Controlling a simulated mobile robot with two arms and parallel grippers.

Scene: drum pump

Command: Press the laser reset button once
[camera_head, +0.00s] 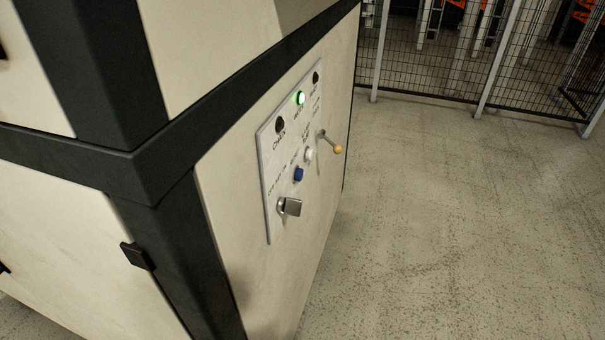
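A light control panel (290,146) is fixed on the side of a cream cabinet with dark edges. On it are a blue button (298,174), a white button (308,154), a lit green button or lamp (300,98) and two black round parts near the top. A metal key or switch (290,207) sits at the panel's lower end. A lever with a yellow knob (337,149) sticks out at the right. The labels are too small to read, so I cannot tell which is the laser reset button. Neither gripper shows.
The cream cabinet (265,255) fills the left and middle, with a dark frame corner (150,170) jutting toward me and a small black latch (137,256). The concrete floor (450,220) at right is clear. A wire mesh fence (450,60) runs along the back.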

